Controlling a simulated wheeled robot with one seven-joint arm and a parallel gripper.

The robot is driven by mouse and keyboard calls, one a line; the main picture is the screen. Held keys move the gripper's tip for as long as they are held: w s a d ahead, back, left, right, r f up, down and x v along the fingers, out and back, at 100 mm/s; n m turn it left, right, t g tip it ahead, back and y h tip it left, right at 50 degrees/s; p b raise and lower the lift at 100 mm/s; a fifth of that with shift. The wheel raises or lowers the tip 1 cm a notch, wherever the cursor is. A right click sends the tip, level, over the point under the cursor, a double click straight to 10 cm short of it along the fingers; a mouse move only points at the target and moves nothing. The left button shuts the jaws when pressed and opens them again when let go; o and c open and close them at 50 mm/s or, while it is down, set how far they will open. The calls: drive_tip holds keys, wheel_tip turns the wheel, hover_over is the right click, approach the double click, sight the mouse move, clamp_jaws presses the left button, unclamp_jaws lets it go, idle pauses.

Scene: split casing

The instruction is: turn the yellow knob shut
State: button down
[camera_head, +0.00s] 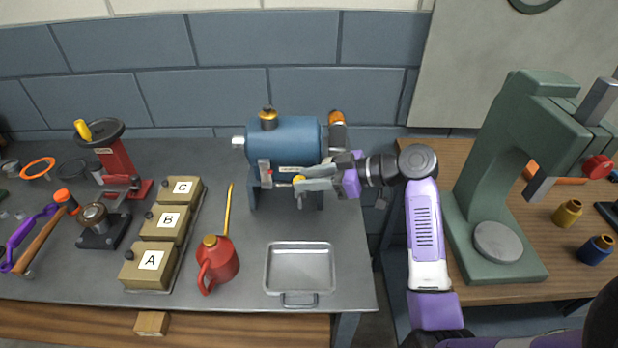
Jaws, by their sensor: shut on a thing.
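The yellow knob (298,180) sits low on the front of a blue cylindrical casing (285,140), which stands on dark feet on the grey bench. My gripper (301,184) reaches in from the right with its fingers at the knob, and it is shut on it. The fingers hide part of the knob. How far the knob is turned cannot be told. A small gauge or plate (264,172) with red on it is on the casing's front, left of the knob.
A metal tray (300,243) and a red oil can (217,265) with a long yellow spout stand in front of the casing. Boxes A (148,266), B (166,222) and C (181,191) are to the left. A green press (480,190) stands on the right bench, beyond a gap.

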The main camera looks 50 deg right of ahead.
drive_tip(key=shift+a, duration=0.1)
drive_tip(key=m+h+p, duration=0.1)
drive_tip(key=m+h, duration=0.1)
drive_tip(key=h, duration=0.1)
drive_tip(key=a+m+h+p, duration=0.1)
drive_tip(key=m+h+p, duration=0.1)
drive_tip(key=m+h, duration=0.1)
drive_tip(key=m+h+p, duration=0.1)
drive_tip(key=m+h, duration=0.1)
drive_tip(key=h, duration=0.1)
drive_tip(key=shift+a+r+t+p, duration=0.25)
drive_tip(key=shift+t+p, duration=0.05)
drive_tip(key=m+g+h+p, duration=0.1)
drive_tip(key=m+h+p, duration=0.1)
drive_tip(key=shift+a+m, duration=0.2)
drive_tip(key=shift+m, duration=0.2)
drive_tip(key=shift+w+a+f+m+g+h, duration=0.1)
drive_tip(key=shift+m+g+h, duration=0.2)
drive_tip(key=shift+m+h, duration=0.25)
drive_tip(key=shift+w+f+m+g+h, duration=0.1)
drive_tip(key=shift+m+g+h, duration=0.2)
drive_tip(key=shift+m+h, duration=0.25)
drive_tip(key=shift+g, duration=0.3)
drive_tip(key=c, duration=1.4)
unclamp_jaws()
